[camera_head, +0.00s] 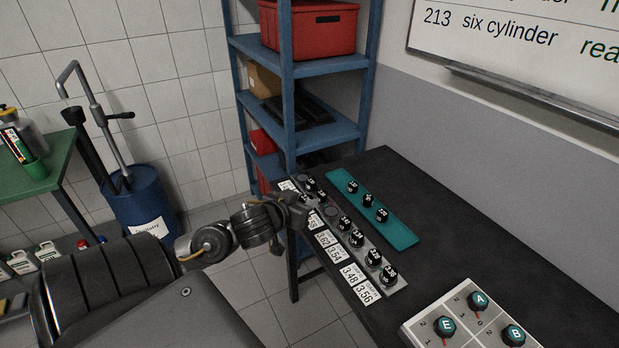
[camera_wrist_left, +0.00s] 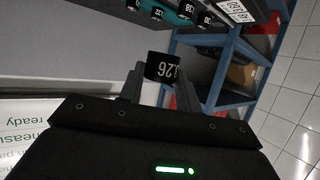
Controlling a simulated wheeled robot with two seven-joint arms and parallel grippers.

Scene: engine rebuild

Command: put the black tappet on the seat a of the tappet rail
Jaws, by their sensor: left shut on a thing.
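My left gripper (camera_head: 303,199) is over the far part of the tappet rail (camera_head: 396,289). It is shut on a black tappet (camera_wrist_left: 162,67), which shows between the fingers in the left wrist view with white digits that look like "26" at one end. In the head view the gripper and nearby tappets crowd together, so I cannot tell the held tappet's exact height above the rail. The grey rail carries several black tappets with white numbers. A round grey seat (camera_head: 331,211) without a tappet shows just right of the gripper. I cannot read which seat is a. My right gripper is not in view.
A teal tray (camera_head: 401,237) with three black tappets lies right of the rail. White number cards (camera_head: 349,275) line the rail's left side. A grey box with lettered knobs (camera_head: 418,325) stands at the near right. The dark bench top (camera_head: 450,240) is clear between them. Blue shelves (camera_head: 330,65) stand behind.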

